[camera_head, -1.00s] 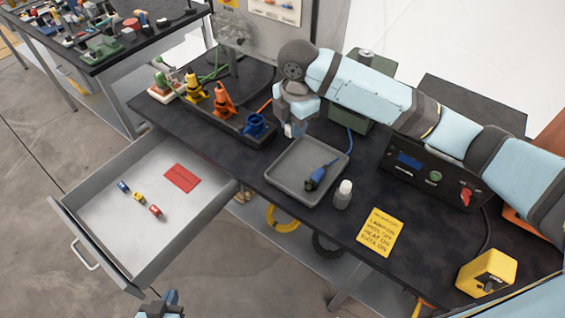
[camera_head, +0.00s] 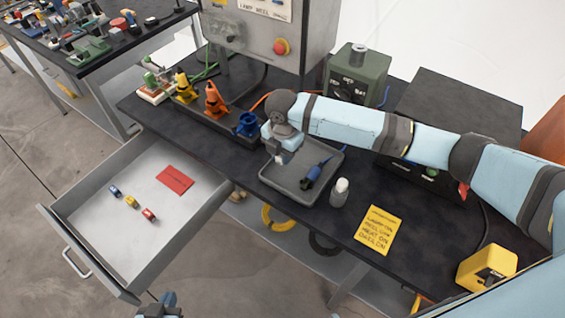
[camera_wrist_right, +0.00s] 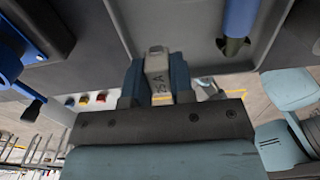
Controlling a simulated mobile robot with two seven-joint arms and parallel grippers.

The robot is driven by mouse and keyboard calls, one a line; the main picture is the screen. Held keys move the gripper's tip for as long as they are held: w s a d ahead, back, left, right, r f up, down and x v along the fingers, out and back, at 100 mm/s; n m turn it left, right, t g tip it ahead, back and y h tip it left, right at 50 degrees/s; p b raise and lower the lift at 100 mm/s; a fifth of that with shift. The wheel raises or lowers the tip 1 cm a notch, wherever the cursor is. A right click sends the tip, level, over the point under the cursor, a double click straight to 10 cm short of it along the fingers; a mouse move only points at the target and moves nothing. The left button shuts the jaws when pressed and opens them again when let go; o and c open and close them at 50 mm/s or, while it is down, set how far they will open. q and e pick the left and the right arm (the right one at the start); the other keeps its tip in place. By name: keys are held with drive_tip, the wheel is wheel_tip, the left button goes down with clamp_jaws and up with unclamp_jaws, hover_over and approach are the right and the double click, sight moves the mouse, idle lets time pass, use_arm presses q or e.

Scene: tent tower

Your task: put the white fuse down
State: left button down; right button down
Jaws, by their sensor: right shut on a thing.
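My right gripper (camera_head: 281,158) is over the left part of the grey tray (camera_head: 284,189). It is shut on the white fuse (camera_wrist_right: 158,78), which sits between its two fingers in the right wrist view and bears dark lettering. In the head view the fuse is mostly hidden by the gripper, and I cannot tell whether it touches the tray floor. A blue plug (camera_head: 312,174) lies in the tray to the right of the gripper. My left gripper (camera_head: 160,304) is partly visible at the bottom edge, and its finger state is unclear.
A white-capped bottle (camera_head: 339,192) stands just right of the tray. A blue socket (camera_head: 246,124) and an orange one (camera_head: 215,101) stand behind to the left. The open drawer (camera_head: 130,240) holds three small fuses and a red card (camera_head: 175,180). A yellow note (camera_head: 379,229) lies on the bench.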

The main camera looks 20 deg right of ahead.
sight(283, 170)
drive_tip(key=shift+f, duration=2.2)
drive_tip(key=c, duration=1)
unclamp_jaws()
drive_tip(key=shift+f, duration=0.15)
wheel_tip(283, 170, up, 12)
drive_tip(key=shift+r, duration=0.2)
drive_tip(key=shift+s+f, duration=0.1)
